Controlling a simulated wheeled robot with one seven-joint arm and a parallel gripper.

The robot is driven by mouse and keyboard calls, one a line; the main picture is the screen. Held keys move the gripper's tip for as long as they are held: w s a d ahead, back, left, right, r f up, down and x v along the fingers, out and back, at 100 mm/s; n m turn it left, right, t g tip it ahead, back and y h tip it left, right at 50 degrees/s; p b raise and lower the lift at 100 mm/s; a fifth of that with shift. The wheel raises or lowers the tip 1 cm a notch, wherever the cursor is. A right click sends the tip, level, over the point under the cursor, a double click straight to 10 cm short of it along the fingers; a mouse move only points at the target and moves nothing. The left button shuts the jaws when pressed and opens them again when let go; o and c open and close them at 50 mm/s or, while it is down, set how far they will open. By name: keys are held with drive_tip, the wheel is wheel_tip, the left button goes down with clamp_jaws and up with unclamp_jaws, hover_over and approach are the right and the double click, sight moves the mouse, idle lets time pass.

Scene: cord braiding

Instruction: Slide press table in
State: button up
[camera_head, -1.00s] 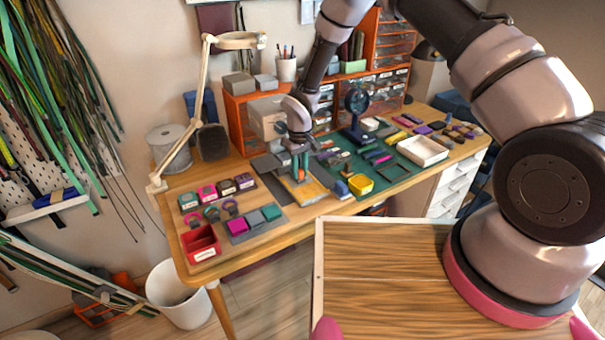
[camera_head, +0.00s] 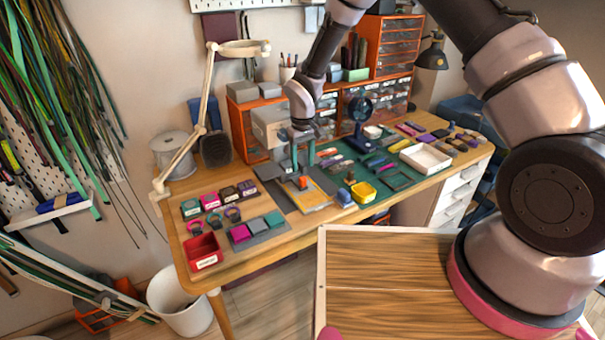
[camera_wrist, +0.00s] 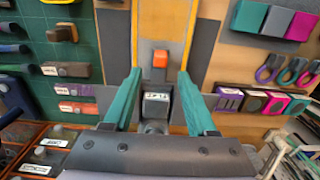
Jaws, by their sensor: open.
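The press table looks to be the yellow-orange board (camera_head: 314,195) on a grey base on the bench, with a small orange knob (camera_head: 304,182) standing on it. In the wrist view the board (camera_wrist: 180,25) runs away from me, and the orange knob (camera_wrist: 160,59) is just beyond my fingertips. A grey box-like body (camera_head: 268,126), likely the press, stands behind the board. My gripper (camera_head: 302,168) points down over the board's back part. In the wrist view its teal fingers (camera_wrist: 159,75) are apart and empty, with a labelled grey block (camera_wrist: 156,105) visible between them.
A yellow bin (camera_head: 363,192) and small tools on the green mat lie to the right. Coloured blocks (camera_head: 257,229), clips and a red bin (camera_head: 203,251) lie to the left. Orange drawers (camera_head: 380,98) stand behind. A desk lamp (camera_head: 200,120) rises at left.

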wheel_tip(320, 180, up, 4)
drive_tip(key=shift+r, duration=0.1)
idle(0.4)
drive_tip(key=s+d+r+m+t, duration=0.1)
drive_tip(key=d+r+m, duration=0.1)
drive_tip(key=d+r, duration=0.5)
drive_tip(key=d+r+m+t, duration=0.1)
drive_tip(key=d+r, duration=0.3)
drive_tip(key=r, duration=0.7)
drive_tip(key=s+d+r+m+t, duration=0.1)
drive_tip(key=d+r+m, duration=0.1)
drive_tip(key=d+r, duration=0.45)
drive_tip(key=s+d+r+m+t, duration=0.1)
drive_tip(key=s+d+r+m, duration=0.1)
drive_tip(key=s+d+r, duration=0.2)
drive_tip(key=s+d+r+m+t+y, duration=0.1)
drive_tip(key=s+d+r, duration=0.3)
drive_tip(key=s, duration=0.6)
drive_tip(key=s+d+r+m+t+y, duration=0.1)
drive_tip(key=s+d+r+m+t, duration=0.1)
drive_tip(key=s+r, duration=0.5)
drive_tip(key=shift+d+r+m, duration=0.45)
drive_tip(key=shift+d+m, duration=0.05)
drive_tip(key=shift+d, duration=0.75)
